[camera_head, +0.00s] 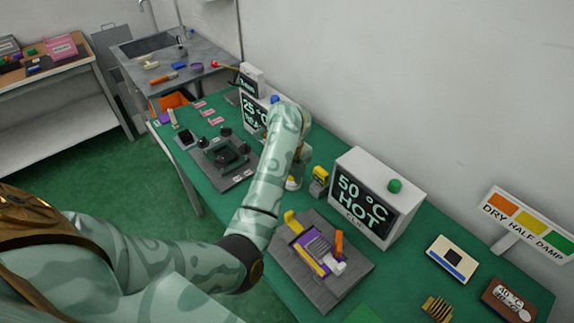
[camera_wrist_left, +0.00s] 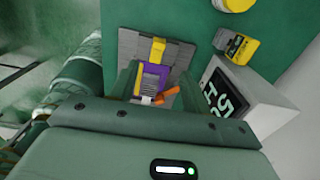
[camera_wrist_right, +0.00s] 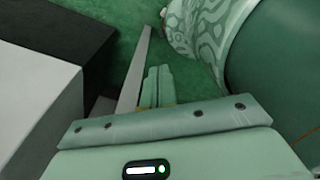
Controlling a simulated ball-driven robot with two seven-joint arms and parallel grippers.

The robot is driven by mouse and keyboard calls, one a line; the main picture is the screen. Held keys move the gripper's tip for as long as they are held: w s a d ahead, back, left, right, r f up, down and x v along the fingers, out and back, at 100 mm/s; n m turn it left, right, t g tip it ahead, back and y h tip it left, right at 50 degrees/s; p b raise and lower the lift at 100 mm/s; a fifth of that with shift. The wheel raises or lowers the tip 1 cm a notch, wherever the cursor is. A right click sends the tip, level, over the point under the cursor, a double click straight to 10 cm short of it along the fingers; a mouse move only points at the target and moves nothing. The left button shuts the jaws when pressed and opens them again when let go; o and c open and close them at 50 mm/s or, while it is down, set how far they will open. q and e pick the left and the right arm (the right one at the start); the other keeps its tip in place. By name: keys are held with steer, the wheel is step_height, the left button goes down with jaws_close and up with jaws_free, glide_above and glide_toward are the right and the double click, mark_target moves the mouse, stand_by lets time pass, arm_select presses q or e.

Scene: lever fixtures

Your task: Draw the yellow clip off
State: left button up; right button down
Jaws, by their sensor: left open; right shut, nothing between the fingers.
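A yellow clip (camera_head: 291,217) sits at the far-left end of a purple fixture (camera_head: 313,247) on a grey board (camera_head: 335,288). In the left wrist view the clip (camera_wrist_left: 158,48) is at the top end of the purple block (camera_wrist_left: 153,78). An orange lever (camera_head: 339,243) stands at the fixture's other side; it also shows there (camera_wrist_left: 168,94). My left gripper (camera_wrist_left: 158,74) is open, its fingers appearing either side of the purple block, apart from the clip. My left arm largely hides this gripper in the head view. My right gripper (camera_wrist_right: 156,75) is shut and empty, away from the fixture.
A "50 °C HOT" box (camera_head: 373,198) stands close behind the board. A small yellow item (camera_head: 320,181) is left of the box. A dark fixture (camera_head: 226,154) lies farther left on the green bench. A traffic-coloured sign (camera_head: 524,222) stands at right.

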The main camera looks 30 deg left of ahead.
arm_select(q)
step_height(320, 180, up, 3)
steer(key=shift+r+p, duration=0.1)
steer(key=shift+p, duration=0.45)
